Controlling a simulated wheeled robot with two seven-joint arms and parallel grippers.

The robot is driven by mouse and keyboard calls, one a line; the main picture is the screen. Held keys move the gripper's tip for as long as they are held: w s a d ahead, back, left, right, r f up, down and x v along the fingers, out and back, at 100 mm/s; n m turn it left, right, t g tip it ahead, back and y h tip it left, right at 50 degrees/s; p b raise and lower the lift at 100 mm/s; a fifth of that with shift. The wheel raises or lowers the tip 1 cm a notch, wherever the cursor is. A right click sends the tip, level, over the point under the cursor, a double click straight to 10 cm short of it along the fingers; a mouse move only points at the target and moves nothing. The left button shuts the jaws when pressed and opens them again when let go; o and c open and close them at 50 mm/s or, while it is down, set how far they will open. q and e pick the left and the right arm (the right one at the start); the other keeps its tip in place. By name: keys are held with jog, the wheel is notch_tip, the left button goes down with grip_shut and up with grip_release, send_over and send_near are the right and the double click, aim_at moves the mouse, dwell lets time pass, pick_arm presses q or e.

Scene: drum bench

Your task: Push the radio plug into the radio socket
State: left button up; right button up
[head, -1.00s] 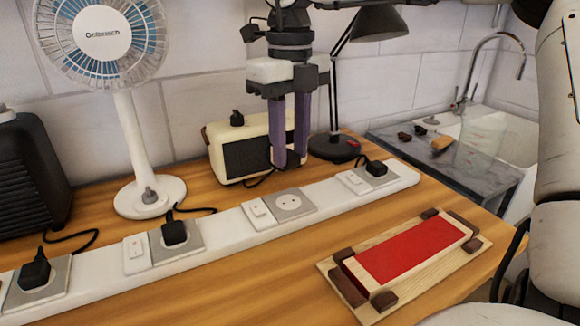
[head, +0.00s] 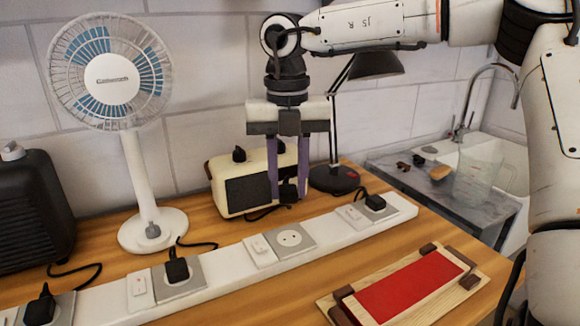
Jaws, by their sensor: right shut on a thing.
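The radio (head: 240,184) is cream with a dark speaker front and stands against the back wall. My right gripper (head: 288,192) points straight down in front of the radio's right side. Its two purple fingers are shut on the black radio plug (head: 288,191), which is held above the bench and apart from the strip. A dark cable lies on the bench below the radio. The empty radio socket (head: 290,238) is a round white face on a grey plate in the white strip, nearer than the plug. My left gripper is not in view.
The white power strip (head: 222,266) crosses the bench, with black plugs (head: 177,270) in other sockets and switches beside them. A fan (head: 152,228) stands left and a black lamp (head: 333,180) right of the gripper.

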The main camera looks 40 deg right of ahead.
jog(key=m+p, duration=0.1)
jog(key=m, duration=0.3)
jog(key=shift+w+f+p, duration=0.1)
jog(key=shift+p, duration=0.25)
jog(key=m, duration=0.2)
jog(key=shift+f+m+p, duration=0.15)
jog(key=shift+m+p, duration=0.15)
jog(key=shift+p, duration=0.1)
jog(key=m, duration=0.1)
jog(key=m+p, duration=0.1)
jog(key=m, duration=0.1)
jog(key=shift+w+a+f, duration=0.1)
jog(key=shift+f, duration=0.2)
jog(key=m, duration=0.2)
jog(key=m+p, duration=0.1)
jog(key=shift+f+m, duration=0.35)
jog(key=shift+m, duration=0.05)
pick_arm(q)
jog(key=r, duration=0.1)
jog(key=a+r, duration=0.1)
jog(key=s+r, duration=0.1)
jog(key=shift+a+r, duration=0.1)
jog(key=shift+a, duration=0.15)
pick_arm(e)
jog(key=shift+f, duration=0.2)
